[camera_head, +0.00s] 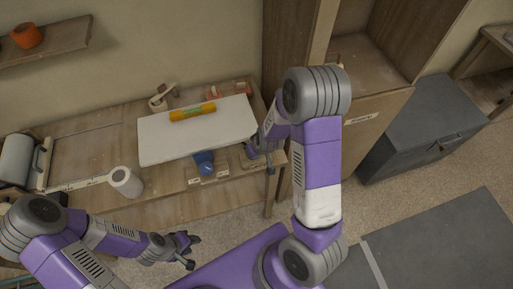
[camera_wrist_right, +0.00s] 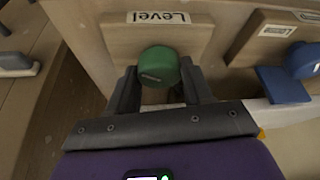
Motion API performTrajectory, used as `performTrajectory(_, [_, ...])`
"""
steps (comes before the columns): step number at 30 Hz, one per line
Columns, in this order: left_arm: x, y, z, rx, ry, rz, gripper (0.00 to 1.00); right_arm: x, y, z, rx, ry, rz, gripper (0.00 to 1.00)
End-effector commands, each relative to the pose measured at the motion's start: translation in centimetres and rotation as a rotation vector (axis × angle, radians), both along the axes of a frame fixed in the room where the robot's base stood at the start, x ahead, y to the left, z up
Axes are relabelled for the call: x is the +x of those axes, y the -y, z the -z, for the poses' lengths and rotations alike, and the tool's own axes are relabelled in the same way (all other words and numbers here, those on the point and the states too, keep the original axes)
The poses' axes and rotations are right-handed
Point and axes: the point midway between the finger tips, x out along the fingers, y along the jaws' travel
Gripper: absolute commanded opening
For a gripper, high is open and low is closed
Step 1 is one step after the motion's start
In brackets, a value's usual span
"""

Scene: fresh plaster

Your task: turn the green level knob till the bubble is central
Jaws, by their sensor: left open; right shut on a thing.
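The green knob (camera_wrist_right: 159,66) sits on a wooden plate marked "Level" (camera_wrist_right: 158,17) in the right wrist view. My right gripper (camera_wrist_right: 160,80) is shut on it, one finger at each side. In the head view the right gripper (camera_head: 263,152) is at the bench's right front, and the green knob is hidden there. A yellow and orange spirit level (camera_head: 193,112) lies on the white board (camera_head: 155,149); its bubble is too small to make out. My left gripper (camera_head: 190,250) is open and empty, in front of the bench.
A blue knob (camera_head: 204,162) is on the bench front, left of my right gripper; it also shows in the wrist view (camera_wrist_right: 303,62). A white roll (camera_head: 126,181) stands at the bench's left. A grey chest (camera_head: 420,125) stands on the right.

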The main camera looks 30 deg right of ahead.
Motion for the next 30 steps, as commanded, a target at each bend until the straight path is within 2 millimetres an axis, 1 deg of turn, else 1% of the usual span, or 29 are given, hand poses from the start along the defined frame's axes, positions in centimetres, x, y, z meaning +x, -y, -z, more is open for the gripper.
performTrajectory(1, [0.0, 0.0, -0.8, 0.000, 0.000, 0.000, 0.43, 0.0, -0.2, -0.3, -0.002, -0.002, 0.042, 0.20])
performTrajectory(11, [0.0, 0.0, -3.4, 0.000, 0.000, 0.000, 0.43, 0.0, -0.3, -0.3, -0.002, -0.002, 0.357, 0.20])
performTrajectory(21, [0.0, 0.0, -6.6, 0.000, 0.000, 0.000, 0.43, 0.1, -0.4, -0.4, -0.003, 0.001, 0.671, 0.20])
performTrajectory(30, [0.0, 0.0, -9.0, 0.000, 0.000, 0.000, 0.43, 0.2, -0.5, -0.3, -0.002, 0.001, 0.883, 0.20])
